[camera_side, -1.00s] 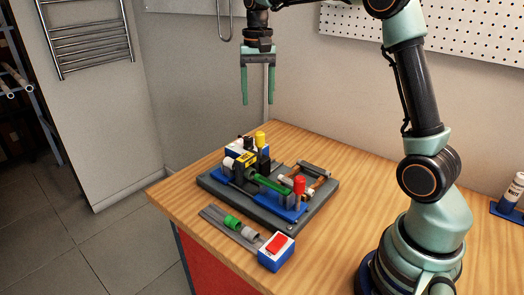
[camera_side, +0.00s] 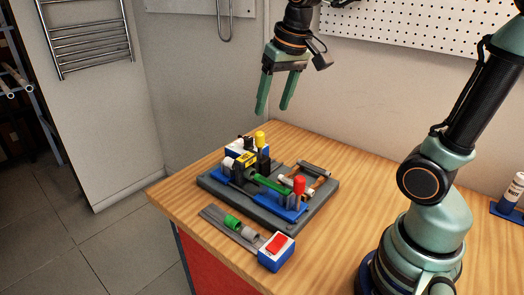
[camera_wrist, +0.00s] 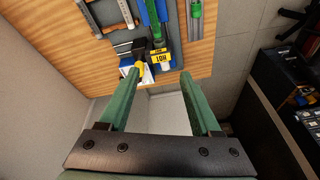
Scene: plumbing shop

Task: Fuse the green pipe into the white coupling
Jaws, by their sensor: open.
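The green pipe (camera_side: 268,184) lies along the blue slide of the dark grey fixture. Its far-left end meets a black block with a yellow HOT label (camera_side: 246,159); I cannot tell whether it is inside it. A white round piece (camera_side: 228,162), which looks like the white coupling, shows on the other side of that block. My gripper (camera_side: 272,109) is open and empty, well above the fixture. In the wrist view the gripper (camera_wrist: 160,75) spans the space beyond the HOT label, and the pipe (camera_wrist: 155,28) shows above the label.
A yellow knob (camera_side: 260,138) and a red knob (camera_side: 299,185) stand up from the fixture (camera_side: 318,208). A rack at its right holds copper-coloured parts. In front are a rail with a green piece (camera_side: 232,222) and a box with a red button (camera_side: 276,245).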

